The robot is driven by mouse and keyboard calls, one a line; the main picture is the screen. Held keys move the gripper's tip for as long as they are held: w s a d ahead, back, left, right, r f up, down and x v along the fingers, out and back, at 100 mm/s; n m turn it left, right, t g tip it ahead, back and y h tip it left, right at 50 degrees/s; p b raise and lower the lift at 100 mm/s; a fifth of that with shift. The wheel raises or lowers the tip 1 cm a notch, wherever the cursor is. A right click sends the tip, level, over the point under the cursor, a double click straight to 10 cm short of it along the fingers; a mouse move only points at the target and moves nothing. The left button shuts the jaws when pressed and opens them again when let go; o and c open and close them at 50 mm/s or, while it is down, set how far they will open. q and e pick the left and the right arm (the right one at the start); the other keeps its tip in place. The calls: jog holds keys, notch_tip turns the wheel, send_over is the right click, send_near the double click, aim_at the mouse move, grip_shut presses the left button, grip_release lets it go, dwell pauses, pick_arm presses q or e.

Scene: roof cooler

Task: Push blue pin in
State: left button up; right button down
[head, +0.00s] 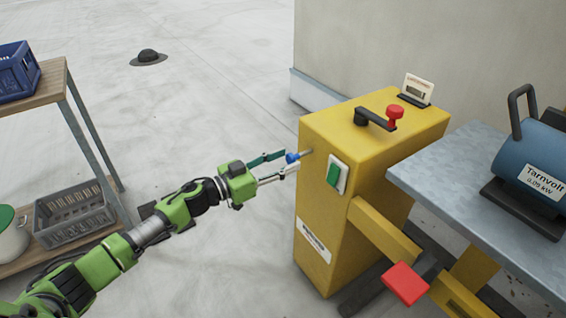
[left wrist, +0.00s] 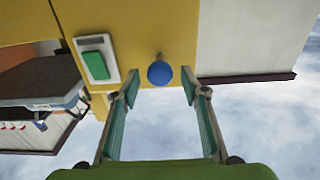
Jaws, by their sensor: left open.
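The blue pin (head: 292,157) sticks out of the left face of the yellow machine (head: 325,225), with a short grey shaft showing between its round blue knob and the machine. In the left wrist view the blue pin (left wrist: 160,73) is ahead, between and just beyond my fingertips. My left gripper (head: 278,163) is open, with its fingers on either side of the knob in the head view. It also shows open in the left wrist view (left wrist: 162,92). I cannot tell whether a finger touches the knob. My right gripper is not in view.
A green switch (head: 337,174) sits beside the pin. A red-knobbed crank (head: 377,119) tops the machine; a red pedal (head: 405,284) is low in front. A grey bench (head: 440,162) with a blue motor (head: 535,165) stands right, a shelf (head: 85,135) left.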

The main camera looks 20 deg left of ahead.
aim_at(288, 159)
pick_arm(q)
jog(key=shift+c, duration=0.4)
grip_shut()
jog(key=shift+p+x, duration=0.7)
jog(key=shift+x, duration=1.2)
jog(key=shift+r, duration=0.15)
jog(key=shift+o, duration=0.4)
grip_release()
jog(key=shift+w+d, duration=0.15)
